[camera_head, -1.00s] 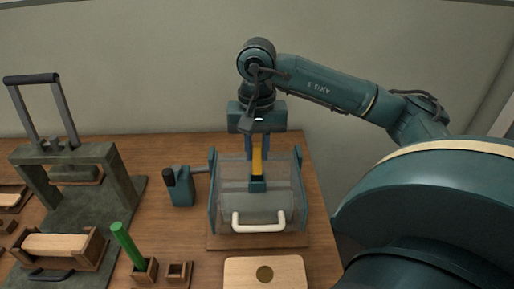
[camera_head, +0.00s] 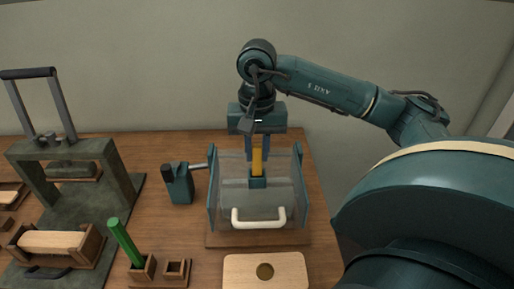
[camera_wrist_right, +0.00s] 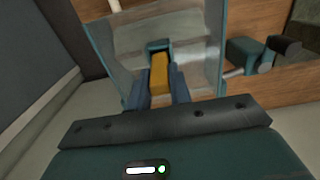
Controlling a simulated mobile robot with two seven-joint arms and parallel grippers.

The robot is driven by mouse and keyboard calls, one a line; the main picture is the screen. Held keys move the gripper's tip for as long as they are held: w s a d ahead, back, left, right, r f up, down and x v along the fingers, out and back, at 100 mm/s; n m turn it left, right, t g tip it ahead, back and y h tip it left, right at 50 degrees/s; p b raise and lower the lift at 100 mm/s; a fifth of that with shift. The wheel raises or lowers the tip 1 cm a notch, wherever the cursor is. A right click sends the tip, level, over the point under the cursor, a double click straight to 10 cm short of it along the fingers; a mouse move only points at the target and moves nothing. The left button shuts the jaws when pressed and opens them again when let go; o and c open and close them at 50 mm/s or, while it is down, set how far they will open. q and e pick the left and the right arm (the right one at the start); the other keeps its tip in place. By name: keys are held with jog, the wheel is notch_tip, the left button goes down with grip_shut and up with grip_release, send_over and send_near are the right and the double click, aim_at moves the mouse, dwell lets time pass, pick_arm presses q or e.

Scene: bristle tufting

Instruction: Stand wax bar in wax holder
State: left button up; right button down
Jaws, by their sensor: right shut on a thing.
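The yellow wax bar (camera_head: 257,161) is upright between the fingers of my right gripper (camera_head: 258,153), which is shut on it. Its lower end is at the small teal wax holder (camera_head: 257,183), inside a clear-walled box. In the right wrist view the wax bar (camera_wrist_right: 159,75) runs from between the fingers to the mouth of the wax holder (camera_wrist_right: 158,45). How deep it sits, and whether it touches the bottom, is hidden. My left gripper is not in view.
The clear box has teal side plates (camera_head: 301,188) and a white handle (camera_head: 258,223) in front. A teal device (camera_head: 179,185) stands close to its left. A press (camera_head: 75,160), a green stick (camera_head: 124,242) in a wooden block, and a light board (camera_head: 240,270) are also on the table.

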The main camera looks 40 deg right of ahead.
aim_at(257, 175)
jog(key=shift+f+b, duration=1.4)
jog(key=shift+f, duration=0.3)
jog(key=shift+f+b, duration=0.3)
jog(key=shift+b, duration=0.05)
jog(key=c, duration=0.8)
grip_release()
